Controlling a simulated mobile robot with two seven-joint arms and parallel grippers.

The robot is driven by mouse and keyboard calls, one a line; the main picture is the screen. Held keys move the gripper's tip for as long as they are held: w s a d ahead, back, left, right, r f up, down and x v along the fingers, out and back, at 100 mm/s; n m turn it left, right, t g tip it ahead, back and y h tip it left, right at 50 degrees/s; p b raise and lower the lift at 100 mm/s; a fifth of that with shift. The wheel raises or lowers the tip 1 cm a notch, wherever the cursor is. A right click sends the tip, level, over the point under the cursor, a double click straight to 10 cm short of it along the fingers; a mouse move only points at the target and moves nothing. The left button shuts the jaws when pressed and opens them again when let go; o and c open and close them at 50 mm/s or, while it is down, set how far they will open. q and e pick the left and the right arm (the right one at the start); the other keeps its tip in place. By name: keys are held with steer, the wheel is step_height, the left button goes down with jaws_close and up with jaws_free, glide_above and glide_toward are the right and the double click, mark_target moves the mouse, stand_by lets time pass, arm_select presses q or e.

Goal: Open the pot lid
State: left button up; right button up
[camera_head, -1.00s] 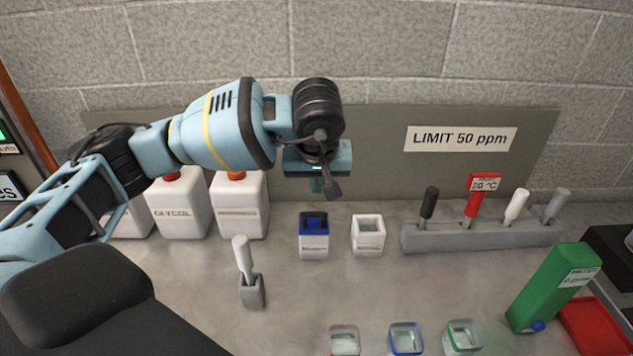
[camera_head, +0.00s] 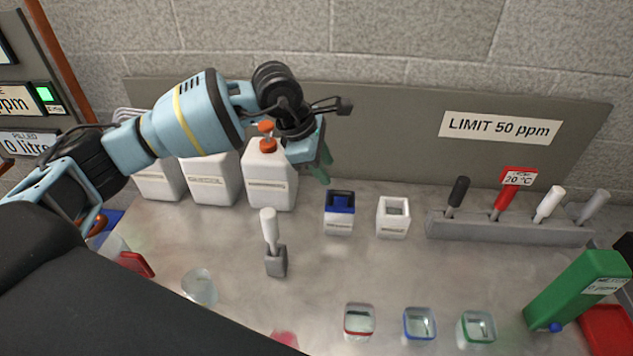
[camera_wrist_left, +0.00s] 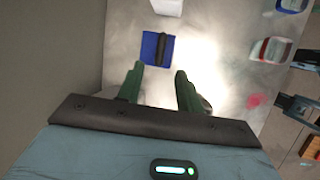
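A small white pot with a blue lid (camera_head: 340,203) stands on the grey bench, right of the white jugs. The lid carries a dark raised bar and sits on the pot. In the left wrist view the lid (camera_wrist_left: 150,48) is just beyond the fingertips, a little left of centre. My left gripper (camera_head: 321,166) is above and slightly left of the pot in the head view, fingers pointing down. The left wrist view shows its two green fingers (camera_wrist_left: 160,80) apart with nothing between them. I do not see my right gripper.
An open white pot (camera_head: 393,217) stands close on the right of the lidded one. A grey holder with a white-handled tool (camera_head: 270,240) is in front. White jugs (camera_head: 270,182) stand behind left. A rack (camera_head: 510,227) and a green bottle (camera_head: 578,285) are right. Several small cups line the front.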

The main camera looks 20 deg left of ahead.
mark_target(340, 191)
arm_select(q)
steer(key=shift+x, duration=3.95)
steer(key=shift+s, duration=0.1)
steer(key=shift+c, duration=0.4)
jaws_close()
